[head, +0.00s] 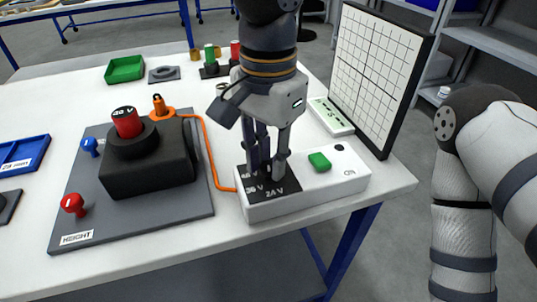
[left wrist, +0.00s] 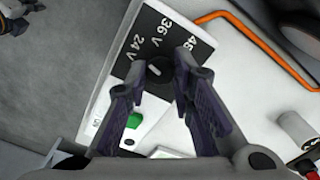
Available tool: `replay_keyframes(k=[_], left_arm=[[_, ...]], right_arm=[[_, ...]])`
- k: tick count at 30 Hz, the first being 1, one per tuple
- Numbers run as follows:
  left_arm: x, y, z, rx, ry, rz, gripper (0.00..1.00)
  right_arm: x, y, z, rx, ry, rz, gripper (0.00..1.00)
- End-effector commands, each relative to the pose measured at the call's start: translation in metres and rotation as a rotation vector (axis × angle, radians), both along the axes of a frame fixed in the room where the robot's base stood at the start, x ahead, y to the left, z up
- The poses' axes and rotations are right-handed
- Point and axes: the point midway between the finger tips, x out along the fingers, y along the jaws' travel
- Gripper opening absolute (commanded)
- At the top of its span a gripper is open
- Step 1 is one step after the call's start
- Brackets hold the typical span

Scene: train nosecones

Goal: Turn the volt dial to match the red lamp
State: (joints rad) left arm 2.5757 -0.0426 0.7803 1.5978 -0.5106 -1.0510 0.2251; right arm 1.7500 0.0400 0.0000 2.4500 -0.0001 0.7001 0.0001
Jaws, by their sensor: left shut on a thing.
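The volt dial (left wrist: 158,70) is a dark round knob on a black panel (left wrist: 128,66) with white 24 V, 36 V and 48 V marks. The panel is on a white box (head: 330,185) at the table's front edge. My left gripper (head: 265,168) points down over the panel, its fingertips closed about the dial. The fingers hide most of the dial in the head view, so I cannot tell its setting. A red lamp-like cylinder (head: 126,122) stands upright on a black block (head: 150,165). My right gripper is out of view.
An orange cable (head: 208,150) runs from the black block to the white box. The box has a green button (head: 319,162). A grey HEIGHT board (head: 130,228) holds red and blue knobs. A gridded panel (head: 372,75) stands at right. Green and red cylinders stand behind my left gripper.

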Motion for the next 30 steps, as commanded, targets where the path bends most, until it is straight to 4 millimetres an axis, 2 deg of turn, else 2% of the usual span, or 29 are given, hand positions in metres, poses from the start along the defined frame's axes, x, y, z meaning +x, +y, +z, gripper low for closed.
replay_keyframes(k=[18, 30], left_arm=[[0.0002, 0.0008, -0.0001, 0.002, 0.000, -0.552, 0.00], [0.0004, 0.0008, -0.0002, 0.003, 0.000, -0.758, 0.00]], right_arm=[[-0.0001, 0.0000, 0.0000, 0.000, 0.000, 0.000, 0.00], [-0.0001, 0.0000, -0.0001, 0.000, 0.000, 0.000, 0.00]])
